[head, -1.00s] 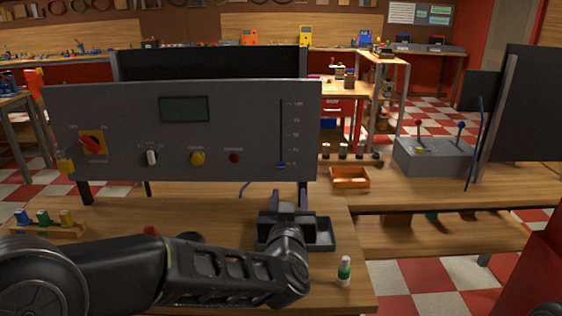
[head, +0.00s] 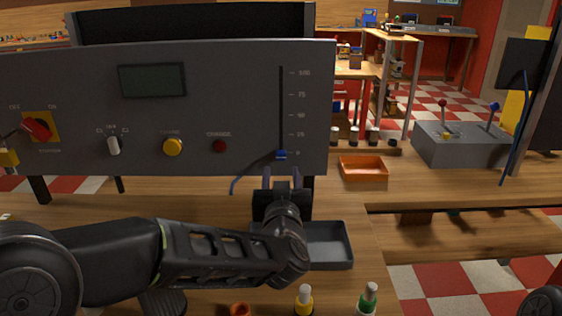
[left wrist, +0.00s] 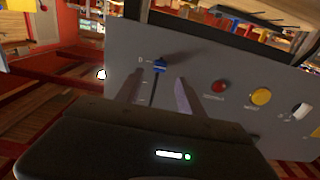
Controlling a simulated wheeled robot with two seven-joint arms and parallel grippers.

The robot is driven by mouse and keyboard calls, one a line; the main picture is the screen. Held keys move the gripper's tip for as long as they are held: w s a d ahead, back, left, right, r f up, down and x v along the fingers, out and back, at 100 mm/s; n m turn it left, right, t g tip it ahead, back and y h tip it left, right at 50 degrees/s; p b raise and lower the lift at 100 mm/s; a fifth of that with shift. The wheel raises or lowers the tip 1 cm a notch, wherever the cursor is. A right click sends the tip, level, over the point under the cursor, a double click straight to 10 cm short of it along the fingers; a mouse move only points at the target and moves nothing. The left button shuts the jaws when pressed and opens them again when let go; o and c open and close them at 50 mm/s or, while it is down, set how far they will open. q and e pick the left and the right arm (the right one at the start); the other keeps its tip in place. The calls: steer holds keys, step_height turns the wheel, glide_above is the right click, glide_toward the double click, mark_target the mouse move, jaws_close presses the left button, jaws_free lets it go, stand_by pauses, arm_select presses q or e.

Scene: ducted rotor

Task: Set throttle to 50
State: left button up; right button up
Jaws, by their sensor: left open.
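The throttle is a vertical slider on the right of the grey control panel (head: 230,105). Its blue knob (head: 281,154) sits at the bottom of the slot, by the 0 mark; the scale runs up to 100. My left gripper (head: 283,176) is open and empty just below the knob, in front of the panel. In the left wrist view the blue knob (left wrist: 160,66) shows beyond and between the two fingers (left wrist: 158,95), apart from them. My right gripper is not in view.
The panel also has a dark display (head: 152,80), a red rotary switch (head: 37,128), a white toggle (head: 113,145), a yellow button (head: 172,147) and a red button (head: 219,146). A grey tray (head: 330,262) and small bottles stand on the bench near my arm. An orange tray (head: 364,167) lies behind.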

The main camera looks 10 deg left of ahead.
mark_target(281, 156)
arm_select(q)
steer(key=shift+p+x, duration=0.3)
steer(key=shift+x, duration=3.45)
steer(key=shift+r, duration=0.1)
jaws_close()
